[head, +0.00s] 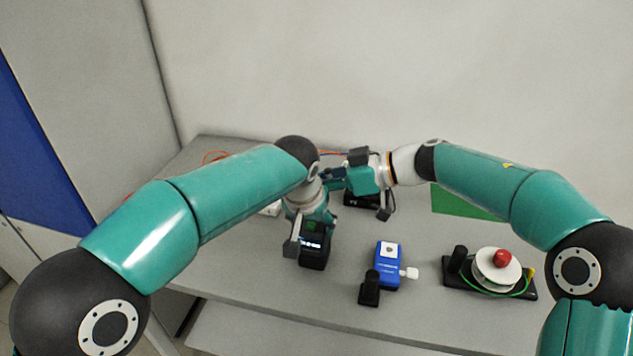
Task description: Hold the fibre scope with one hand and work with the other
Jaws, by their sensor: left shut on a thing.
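A black box-shaped device with a small lit screen, which looks like the fibre scope (314,254), is at the middle of the bench. My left gripper (304,240) comes down from above and is shut on it, with a grey finger along its left side. The gripper hides the device's upper part, and I cannot tell whether its base touches the bench. My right gripper (373,197) is behind and to the right, near a dark object (356,199) at the back. Its fingertips are partly hidden, so its opening is unclear.
A blue device (387,267) with a white knob and a black block (369,289) stand in front. At right, a black stand (459,283) carries a white spool (496,272) with a red knob and green cable. The front-left bench (236,269) is clear.

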